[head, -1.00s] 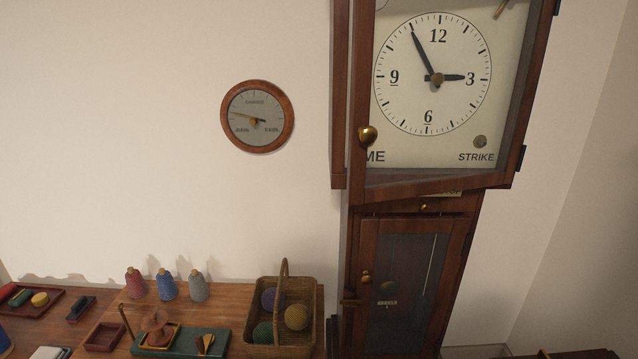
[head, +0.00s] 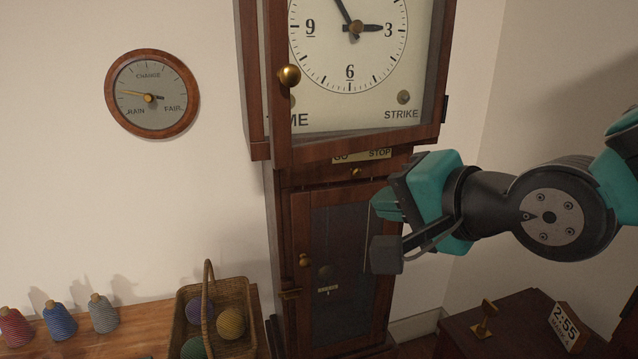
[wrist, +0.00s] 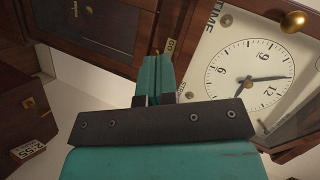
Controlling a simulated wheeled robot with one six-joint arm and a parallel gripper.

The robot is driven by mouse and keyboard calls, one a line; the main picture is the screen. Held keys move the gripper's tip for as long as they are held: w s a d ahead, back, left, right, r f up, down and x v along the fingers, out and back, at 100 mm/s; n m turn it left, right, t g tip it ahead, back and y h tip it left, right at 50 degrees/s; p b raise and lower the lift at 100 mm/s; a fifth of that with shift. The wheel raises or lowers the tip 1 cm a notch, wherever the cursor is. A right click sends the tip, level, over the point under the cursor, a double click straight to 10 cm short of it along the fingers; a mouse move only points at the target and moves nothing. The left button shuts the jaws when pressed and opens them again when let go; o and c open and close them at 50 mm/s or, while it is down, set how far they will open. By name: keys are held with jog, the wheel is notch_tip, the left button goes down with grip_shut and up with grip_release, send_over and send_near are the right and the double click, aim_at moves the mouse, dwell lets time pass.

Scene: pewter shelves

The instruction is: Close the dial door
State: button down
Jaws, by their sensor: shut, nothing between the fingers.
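The dial door (head: 279,112) of the tall clock is a wooden frame with a round brass knob (head: 289,75) on its left side. It stands ajar, its left edge swung out from the case, with hinges on the right. The knob also shows at top right in the wrist view (wrist: 293,21). Behind the door is the white dial (head: 345,50). My gripper is in front of the lower case, below and right of the knob and apart from it. In the wrist view my gripper (wrist: 156,62) is shut and empty, its teal fingers together.
The lower trunk door (head: 335,270) is closed, below a GO/STOP plate (head: 362,156). A round barometer (head: 152,94) hangs on the left wall. A basket of yarn balls (head: 215,310) stands at lower left, and a 2:55 card (head: 568,328) at lower right.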

jog(key=w+a+r+m+t+y+b, duration=0.1)
jog(key=w+r+m+t+y+b, duration=0.1)
jog(key=m+t, duration=0.2)
jog(key=p, duration=1.3)
send_near(313, 145)
jog(key=p+x, duration=0.4)
jog(key=p, duration=0.1)
jog(key=p+x, duration=0.2)
jog(key=shift+w+a+r, duration=0.15)
jog(key=shift+r, duration=0.2)
jog(key=shift+w+a+f+p, duration=0.25)
jog(key=shift+w+p, duration=0.2)
jog(key=shift+p, duration=0.35)
jog(key=shift+w+f, duration=0.1)
